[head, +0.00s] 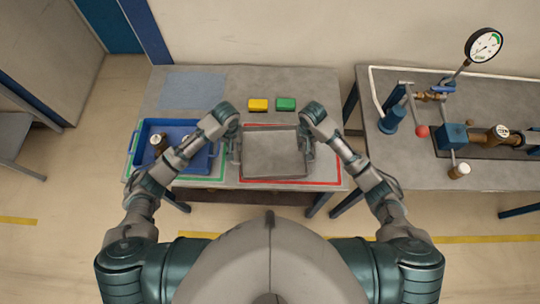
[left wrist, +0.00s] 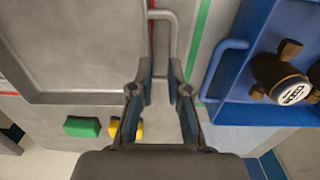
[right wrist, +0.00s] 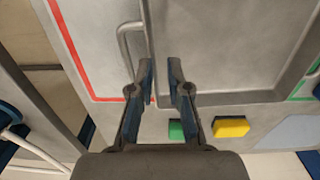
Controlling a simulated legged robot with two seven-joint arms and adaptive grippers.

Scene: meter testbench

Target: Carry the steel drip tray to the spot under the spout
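The steel drip tray (head: 275,155) is a shallow grey rectangle lying on the left table inside a red outline. It has a bar handle on each short side. My left gripper (head: 236,147) is at the tray's left side; in the left wrist view its open fingers (left wrist: 164,88) are near the left handle (left wrist: 174,35), whose lower end runs toward the gap. My right gripper (head: 305,146) is at the tray's right side; in the right wrist view its open fingers (right wrist: 160,72) are over the rim, near the right handle (right wrist: 122,42). Contact is unclear. I cannot identify the spout.
A blue bin (head: 146,133) holding brass-coloured meters stands left of the tray, inside a green outline. A yellow block (head: 258,105) and a green block (head: 286,104) lie behind the tray. A gap separates this table from the right bench (head: 395,158), which carries piping and a gauge (head: 483,45).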

